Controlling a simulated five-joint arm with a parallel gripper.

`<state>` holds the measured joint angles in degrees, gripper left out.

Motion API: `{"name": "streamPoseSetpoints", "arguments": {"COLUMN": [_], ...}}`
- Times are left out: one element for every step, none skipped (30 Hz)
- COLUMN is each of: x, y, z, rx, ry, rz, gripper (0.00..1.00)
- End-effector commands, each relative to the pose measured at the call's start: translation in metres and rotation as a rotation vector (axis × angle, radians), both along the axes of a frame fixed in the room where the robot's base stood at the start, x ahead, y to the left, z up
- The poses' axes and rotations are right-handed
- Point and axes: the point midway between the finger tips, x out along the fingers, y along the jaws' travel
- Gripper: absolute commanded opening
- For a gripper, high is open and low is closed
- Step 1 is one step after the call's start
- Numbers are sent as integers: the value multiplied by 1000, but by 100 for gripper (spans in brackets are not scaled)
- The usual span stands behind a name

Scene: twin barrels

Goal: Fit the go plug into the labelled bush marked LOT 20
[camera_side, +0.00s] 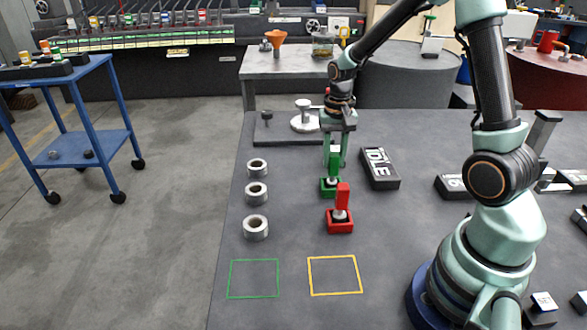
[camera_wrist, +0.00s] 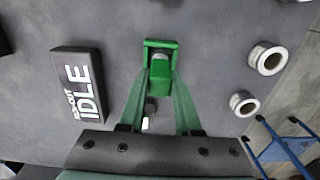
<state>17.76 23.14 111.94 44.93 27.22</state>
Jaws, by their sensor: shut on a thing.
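The green-handled plug (camera_side: 335,157), which I take as the go plug, stands upright with its lower end at the green block (camera_side: 327,188). My gripper (camera_side: 336,150) is above that block, pointing down, its fingers shut on the green handle. In the wrist view my gripper (camera_wrist: 160,75) has a finger on each side of the handle, over the green block (camera_wrist: 150,44). Three metal ring bushes (camera_side: 257,168) (camera_side: 256,193) (camera_side: 255,228) stand in a column to the left. Two bushes (camera_wrist: 266,58) (camera_wrist: 243,103) show in the wrist view. I cannot read a lot label on any.
A red-handled plug (camera_side: 342,197) stands in a red block (camera_side: 340,222) just in front of the green one. A black IDLE sign (camera_side: 380,168) lies to the right. Green (camera_side: 254,279) and yellow (camera_side: 335,276) outlined squares are empty. The table between bushes and blocks is clear.

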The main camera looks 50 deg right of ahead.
Motion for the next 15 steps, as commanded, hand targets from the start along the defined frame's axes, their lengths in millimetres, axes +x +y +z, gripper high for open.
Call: {"name": "streamPoseSetpoints", "arguments": {"x": [0,0,0,1,1,1,1,1,1,1,1,1,2,2,2], "y": [0,0,0,0,0,0,0,0,0,0,0,0,-1,-1,-1], "z": [1,1,2,3,4,7,9,12,16,20,25,31,38,44,54], "rx": [0,0,-1,-1,-1,-1,-1,-1,-1,-2,-2,-1,-2,-2,-3], "ry": [-1,-1,-2,-2,-2,-3,-4,-4,-4,-5,-6,-6,-8,-8,-8], "rz": [0,0,0,0,0,0,0,0,0,0,0,0,0,0,0], "gripper": [0,0,0,0,0,0,0,0,0,0,0,0,0,0,0]}}
